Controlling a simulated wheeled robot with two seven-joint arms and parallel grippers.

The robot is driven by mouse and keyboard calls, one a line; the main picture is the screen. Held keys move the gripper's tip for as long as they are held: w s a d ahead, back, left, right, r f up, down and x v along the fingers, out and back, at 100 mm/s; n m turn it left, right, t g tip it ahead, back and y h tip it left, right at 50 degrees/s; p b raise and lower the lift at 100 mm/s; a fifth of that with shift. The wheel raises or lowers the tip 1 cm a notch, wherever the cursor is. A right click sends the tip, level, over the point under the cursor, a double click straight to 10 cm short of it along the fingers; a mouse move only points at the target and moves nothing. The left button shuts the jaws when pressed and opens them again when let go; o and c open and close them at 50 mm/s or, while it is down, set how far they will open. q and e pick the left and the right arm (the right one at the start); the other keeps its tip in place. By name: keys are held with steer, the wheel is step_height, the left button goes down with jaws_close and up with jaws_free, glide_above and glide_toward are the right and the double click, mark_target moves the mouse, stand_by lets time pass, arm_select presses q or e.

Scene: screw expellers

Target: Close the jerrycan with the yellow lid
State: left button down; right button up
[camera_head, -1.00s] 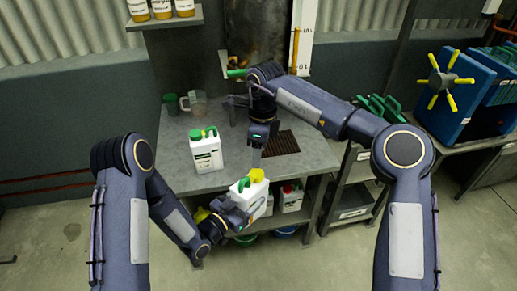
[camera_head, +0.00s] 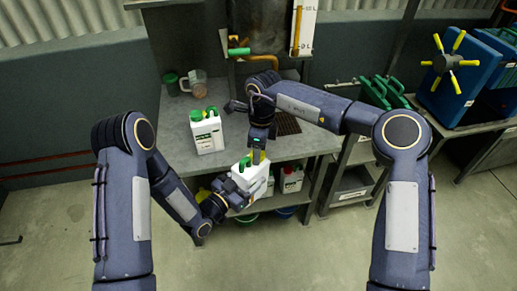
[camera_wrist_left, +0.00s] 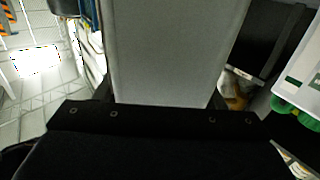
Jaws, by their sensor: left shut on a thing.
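A white jerrycan (camera_head: 259,185) with a green handle (camera_head: 245,164) is held in front of the table's front edge. My left gripper (camera_head: 240,188) is shut on it. In the left wrist view its pale grey wall (camera_wrist_left: 165,50) fills the middle, between the fingers. The yellow lid (camera_head: 258,157) is at the top of this jerrycan, right below my right gripper (camera_head: 260,147). I cannot tell whether the lid sits on the opening or whether the right fingers grip it. The jerrycan's opening is hidden.
Another white jerrycan (camera_head: 207,137) with green parts stands on the grey table (camera_head: 180,135). A green cup (camera_head: 171,84) and a clear jug (camera_head: 195,82) stand behind it. A dark grate (camera_head: 288,124) is at the right. A red-capped jerrycan (camera_head: 291,181) is on the shelf below.

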steer(key=c, duration=0.7)
steer(key=shift+o, duration=0.2)
steer(key=o, duration=1.2)
steer(key=shift+c, duration=0.2)
step_height(320, 180, up, 12)
steer(key=w, duration=0.1)
steer(key=shift+d, duration=0.35)
